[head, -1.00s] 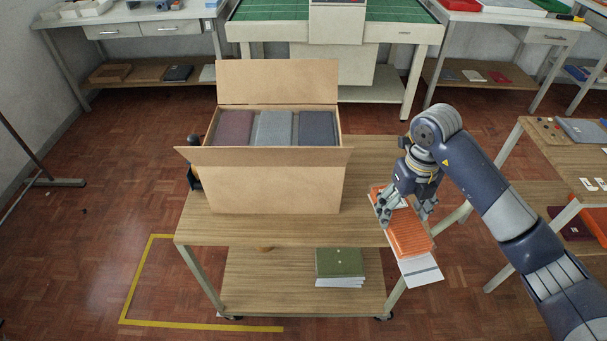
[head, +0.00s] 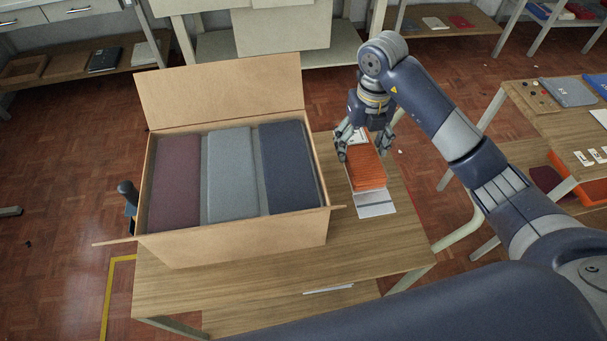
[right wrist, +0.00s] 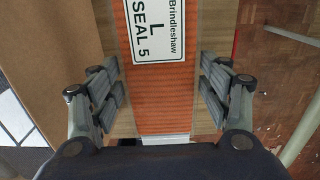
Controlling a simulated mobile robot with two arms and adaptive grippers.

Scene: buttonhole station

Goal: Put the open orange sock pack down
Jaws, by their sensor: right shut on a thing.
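The orange sock pack (head: 364,167) is over the cart top, just right of the cardboard box, in the head view. A pale flap sticks out at its near end. I cannot tell whether its underside touches the wood. In the right wrist view the orange pack (right wrist: 168,103) shows clear film along its sides and a white label reading "Brindleshaw L SEAL 5". My right gripper (head: 365,152) is shut on the pack from above, one finger pair at each side; it also shows in the right wrist view (right wrist: 165,92). My left gripper is not in view.
The open cardboard box (head: 235,240) with maroon, grey and navy packs fills the left of the wooden cart top (head: 370,240). Bare wood lies in front of the orange pack. A side table (head: 545,125) with small items stands at the right.

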